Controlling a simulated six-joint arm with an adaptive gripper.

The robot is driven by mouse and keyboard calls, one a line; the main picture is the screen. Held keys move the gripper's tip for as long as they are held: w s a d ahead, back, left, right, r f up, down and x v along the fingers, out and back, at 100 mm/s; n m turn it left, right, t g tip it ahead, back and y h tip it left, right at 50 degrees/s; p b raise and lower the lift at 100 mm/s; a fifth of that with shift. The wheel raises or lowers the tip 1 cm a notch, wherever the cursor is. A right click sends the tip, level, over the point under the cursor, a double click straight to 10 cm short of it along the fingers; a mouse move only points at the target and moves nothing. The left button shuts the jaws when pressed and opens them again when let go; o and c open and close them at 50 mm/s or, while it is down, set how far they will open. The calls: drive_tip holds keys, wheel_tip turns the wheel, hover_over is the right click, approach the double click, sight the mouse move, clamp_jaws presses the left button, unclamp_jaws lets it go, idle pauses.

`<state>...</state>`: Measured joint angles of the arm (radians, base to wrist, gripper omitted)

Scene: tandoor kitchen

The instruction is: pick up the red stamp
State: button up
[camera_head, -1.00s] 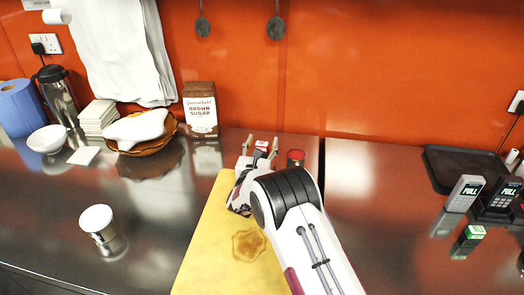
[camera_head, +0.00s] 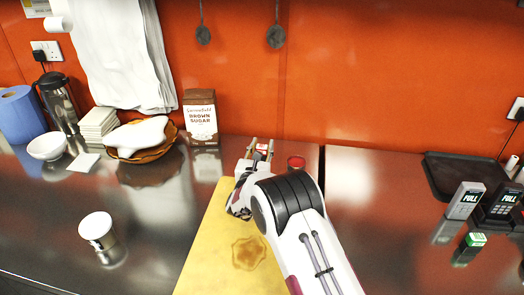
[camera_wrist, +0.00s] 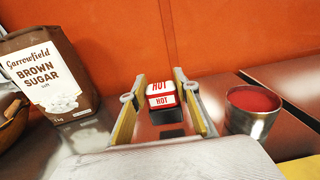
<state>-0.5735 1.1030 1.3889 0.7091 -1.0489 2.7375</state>
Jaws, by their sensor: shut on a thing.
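The red stamp (camera_wrist: 162,95) is a small red and white block marked "HOT" in the wrist view. In the head view the stamp (camera_head: 262,148) shows small between the fingertips of my gripper (camera_head: 261,147), just past the far end of the yellow board. A dark patch shows below the stamp in the wrist view; I cannot tell whether it is its base or a reflection, nor whether the stamp is off the counter.
A tin with red contents (camera_wrist: 252,108) stands close to the right of my gripper. A brown sugar bag (camera_head: 200,118) stands at the left, near the orange wall. The yellow board (camera_head: 222,250) lies under my arm. A black tray (camera_head: 440,178) is far right.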

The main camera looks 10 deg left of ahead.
sight(262, 146)
wheel_tip(262, 146, up, 8)
drive_tip(key=shift+r, duration=0.1)
idle(0.4)
idle(0.4)
